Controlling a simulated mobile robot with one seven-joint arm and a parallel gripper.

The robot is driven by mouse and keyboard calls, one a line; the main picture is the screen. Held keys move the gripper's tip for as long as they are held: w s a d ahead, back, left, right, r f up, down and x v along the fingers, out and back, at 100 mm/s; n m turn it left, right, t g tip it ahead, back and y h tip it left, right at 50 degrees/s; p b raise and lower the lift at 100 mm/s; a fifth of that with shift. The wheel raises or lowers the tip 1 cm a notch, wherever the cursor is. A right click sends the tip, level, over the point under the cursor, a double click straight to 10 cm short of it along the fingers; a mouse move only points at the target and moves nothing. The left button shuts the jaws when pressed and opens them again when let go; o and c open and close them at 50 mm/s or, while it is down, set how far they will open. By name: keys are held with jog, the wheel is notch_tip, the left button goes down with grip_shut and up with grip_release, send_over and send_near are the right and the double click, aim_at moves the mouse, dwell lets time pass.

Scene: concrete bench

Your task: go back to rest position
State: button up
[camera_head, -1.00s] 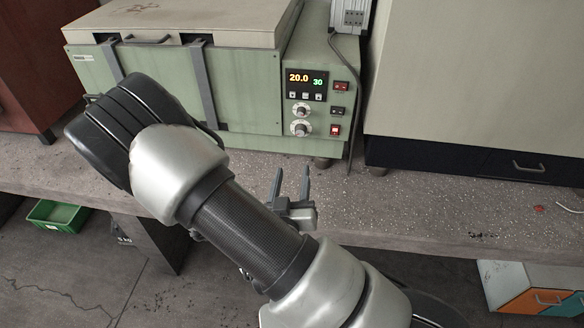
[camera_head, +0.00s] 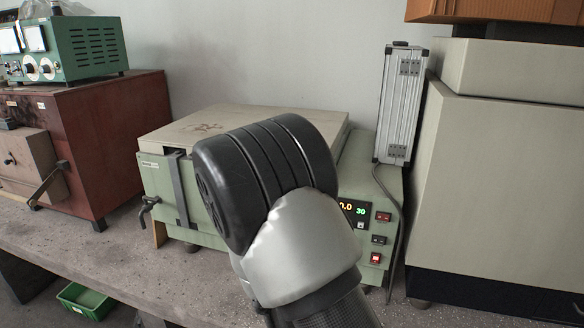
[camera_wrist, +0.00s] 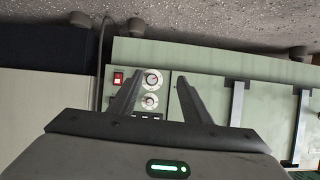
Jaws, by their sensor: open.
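My gripper (camera_wrist: 155,98) shows in the wrist view, with its two fingers apart and nothing between them. Past the fingers is the front of the green machine (camera_wrist: 208,85) with its knobs and red switch, appearing upside down. I cannot tell the exact gap, but no contact shows. In the head view my arm rises in front of the green machine (camera_head: 155,172) and covers part of its front and display.
The bench (camera_head: 110,252) runs along the machines. A silver case (camera_head: 398,105) stands upright behind the control panel. A large beige cabinet (camera_head: 500,190) is at right, a dark red box (camera_head: 110,130) at left. A green bin (camera_head: 85,300) lies below the bench.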

jog(key=s+a+r+n+g+y+p, duration=0.1)
jog(key=a+r+g+y+p, duration=0.15)
jog(key=r, duration=0.65)
jog(key=s+a+r+g+y+p, duration=0.1)
jog(key=s+r+y+p, duration=0.15)
jog(key=r, duration=0.75)
jog(key=s+d+r+n+g+p, duration=0.1)
jog(key=s+d+r, duration=0.4)
jog(key=s+r, duration=0.2)
jog(key=s+d+r+n+g+h+p, duration=0.1)
jog(key=s+d+r+g+p, duration=0.1)
jog(key=s+d+r, duration=0.3)
jog(key=s+r, duration=0.2)
jog(key=s, duration=0.2)
jog(key=shift+n, duration=0.4)
jog(key=shift+c, duration=0.2)
